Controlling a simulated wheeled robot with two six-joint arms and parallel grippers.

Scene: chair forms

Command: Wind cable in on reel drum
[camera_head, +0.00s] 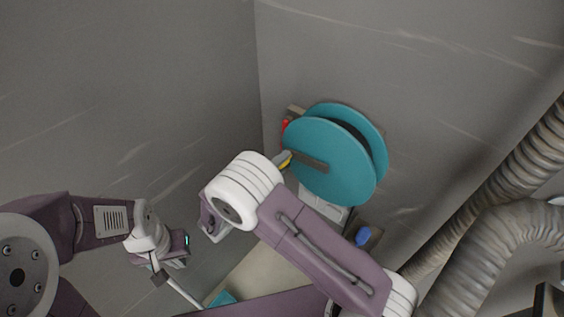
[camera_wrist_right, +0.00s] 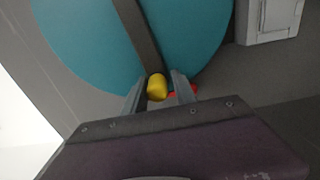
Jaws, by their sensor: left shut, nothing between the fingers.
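The teal reel drum (camera_head: 335,165), with two round flanges, is mounted at the wall. A dark crank bar (camera_head: 310,162) crosses its front flange and ends in a yellow knob (camera_wrist_right: 157,88). My right gripper (camera_wrist_right: 159,90) has its two fingers on either side of this knob, and the knob fills the space between the tips, so it looks shut on it. In the head view my right wrist partly covers the gripper. My left gripper (camera_head: 158,278) is shut and empty at the lower left, well away from the reel. I cannot make out the cable clearly.
A pale box (camera_head: 322,208) sits below the reel, with a blue object (camera_head: 363,236) to its right. A red part (camera_head: 285,127) shows at the reel's left edge. Ribbed hoses (camera_head: 520,235) run along the right. The left wall (camera_head: 130,95) is bare.

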